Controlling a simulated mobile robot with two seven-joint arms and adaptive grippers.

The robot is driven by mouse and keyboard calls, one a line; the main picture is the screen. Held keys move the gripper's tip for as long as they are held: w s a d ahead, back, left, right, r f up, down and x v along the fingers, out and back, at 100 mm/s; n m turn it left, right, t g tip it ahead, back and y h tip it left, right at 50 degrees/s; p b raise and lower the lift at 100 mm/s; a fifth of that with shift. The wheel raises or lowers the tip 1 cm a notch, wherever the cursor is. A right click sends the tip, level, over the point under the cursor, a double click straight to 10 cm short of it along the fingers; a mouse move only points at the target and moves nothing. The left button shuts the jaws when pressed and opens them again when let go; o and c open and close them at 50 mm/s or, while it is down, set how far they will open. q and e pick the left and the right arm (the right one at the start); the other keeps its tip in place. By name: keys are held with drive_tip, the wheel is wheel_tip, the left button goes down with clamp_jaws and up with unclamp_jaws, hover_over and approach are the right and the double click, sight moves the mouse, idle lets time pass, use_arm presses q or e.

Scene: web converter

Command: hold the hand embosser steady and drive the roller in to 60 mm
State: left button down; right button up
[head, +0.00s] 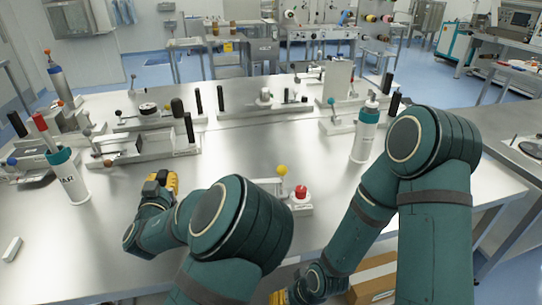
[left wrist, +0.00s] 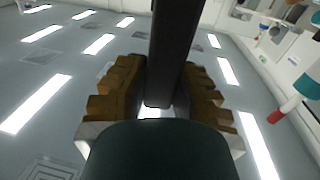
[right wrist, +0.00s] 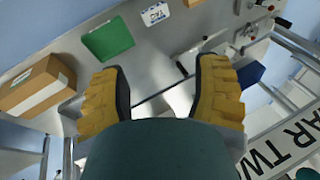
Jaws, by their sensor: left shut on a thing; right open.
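My left gripper (head: 161,183) is at the table's left middle, in front of a bench fixture (head: 135,148) with an upright black handle. In the left wrist view its yellow fingers (left wrist: 155,95) are shut on a long dark bar (left wrist: 172,50). I cannot tell whether this bar is part of the hand embosser; much of it is hidden. My right gripper (head: 281,297) is low at the front edge in the head view, mostly cut off. In the right wrist view its fingers (right wrist: 160,95) are wide apart with nothing between them. I cannot identify the roller for sure.
A base with a red button (head: 301,192) and yellow knob stands near the front. White bottles stand at left (head: 72,185) and right (head: 365,135). More lever fixtures line the back. The table's middle (head: 240,155) is clear. A cardboard box (head: 375,275) sits below the front edge.

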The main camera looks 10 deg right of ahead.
sight(286, 173)
drive_tip(key=w+d+r+m+t+h, duration=0.1)
drive_tip(key=w+d+r+t+h, duration=0.15)
drive_tip(key=d+r, duration=0.95)
drive_tip(key=w+r+n+t+y, duration=0.1)
drive_tip(key=w+r, duration=0.1)
drive_tip(key=w+r+t+y, duration=0.1)
drive_tip(key=w+r+t, duration=0.1)
drive_tip(key=w, duration=0.1)
drive_tip(key=w+a+r+n+t+y, duration=0.1)
drive_tip(key=w+r+t, duration=0.1)
drive_tip(key=shift+w+n+t, duration=0.25)
drive_tip(key=shift+n, duration=0.05)
drive_tip(key=w+a+r+n+t+y, duration=0.1)
drive_tip(key=w+r+n+t+y, duration=0.25)
drive_tip(key=r+t, duration=0.2)
drive_tip(key=x, duration=1.2)
drive_tip(key=shift+w+a+r, duration=0.15)
drive_tip(key=shift+a+r, duration=0.05)
drive_tip(key=shift+r, duration=0.15)
